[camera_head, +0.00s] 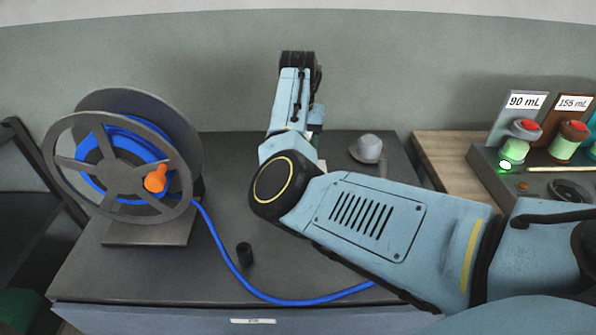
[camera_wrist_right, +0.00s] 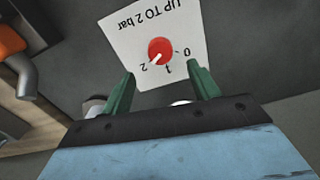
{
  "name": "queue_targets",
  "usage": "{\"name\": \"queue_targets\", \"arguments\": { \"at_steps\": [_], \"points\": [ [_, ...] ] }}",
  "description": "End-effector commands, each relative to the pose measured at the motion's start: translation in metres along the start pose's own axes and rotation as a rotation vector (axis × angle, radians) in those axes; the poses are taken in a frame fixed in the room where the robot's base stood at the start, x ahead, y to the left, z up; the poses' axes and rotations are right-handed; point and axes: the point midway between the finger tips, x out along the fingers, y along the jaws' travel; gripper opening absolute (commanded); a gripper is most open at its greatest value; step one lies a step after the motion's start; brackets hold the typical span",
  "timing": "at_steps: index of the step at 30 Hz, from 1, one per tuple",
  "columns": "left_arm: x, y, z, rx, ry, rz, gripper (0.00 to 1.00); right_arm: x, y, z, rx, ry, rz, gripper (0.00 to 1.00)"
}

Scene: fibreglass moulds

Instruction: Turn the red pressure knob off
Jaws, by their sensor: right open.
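The red pressure knob (camera_wrist_right: 160,51) shows in the right wrist view on a white dial plate (camera_wrist_right: 180,28) marked "UP TO 2 bar". The knob's white pointer points down-left, toward the 2. My right gripper (camera_wrist_right: 162,69) is open, its two green fingers apart on either side below the knob, with nothing between them. I cannot tell the exact gap to the knob. In the head view my right arm hides the knob and most of this gripper. My left gripper is not in view.
A hose reel (camera_head: 120,168) with blue hose (camera_head: 240,278) stands left on the dark bench (camera_head: 90,280). A small black cylinder (camera_head: 245,254) and a grey rounded object (camera_head: 367,148) are on the bench. A control panel (camera_head: 485,165) with red-topped dispensers stands right.

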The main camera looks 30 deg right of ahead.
Motion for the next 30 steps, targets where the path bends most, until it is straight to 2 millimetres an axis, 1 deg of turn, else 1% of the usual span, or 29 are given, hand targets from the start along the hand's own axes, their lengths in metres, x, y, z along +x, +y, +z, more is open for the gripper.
{"name": "queue_targets", "arguments": {
  "at_steps": [1,3,6,10,15,23,24,30],
  "points": [
    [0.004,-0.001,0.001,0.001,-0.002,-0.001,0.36,0.014,0.000,0.001,-0.001,-0.002,0.000,0.61],
    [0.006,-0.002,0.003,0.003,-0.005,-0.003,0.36,0.029,0.000,0.001,-0.001,-0.003,0.001,0.61],
    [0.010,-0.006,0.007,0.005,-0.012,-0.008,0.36,0.046,0.000,0.001,0.000,-0.001,0.000,0.61],
    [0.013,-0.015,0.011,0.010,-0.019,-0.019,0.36,0.063,0.000,0.000,0.001,-0.002,-0.001,0.61],
    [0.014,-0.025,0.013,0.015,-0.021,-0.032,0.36,0.073,0.000,0.000,0.000,0.000,-0.001,0.61],
    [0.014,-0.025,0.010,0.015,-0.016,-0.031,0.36,0.074,0.000,0.000,0.000,0.000,-0.001,0.61],
    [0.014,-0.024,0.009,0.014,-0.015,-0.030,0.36,0.074,0.000,0.000,0.000,0.000,-0.001,0.59],
    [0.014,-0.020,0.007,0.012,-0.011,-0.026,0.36,0.074,0.000,0.000,0.000,0.001,-0.001,0.33]
  ]
}}
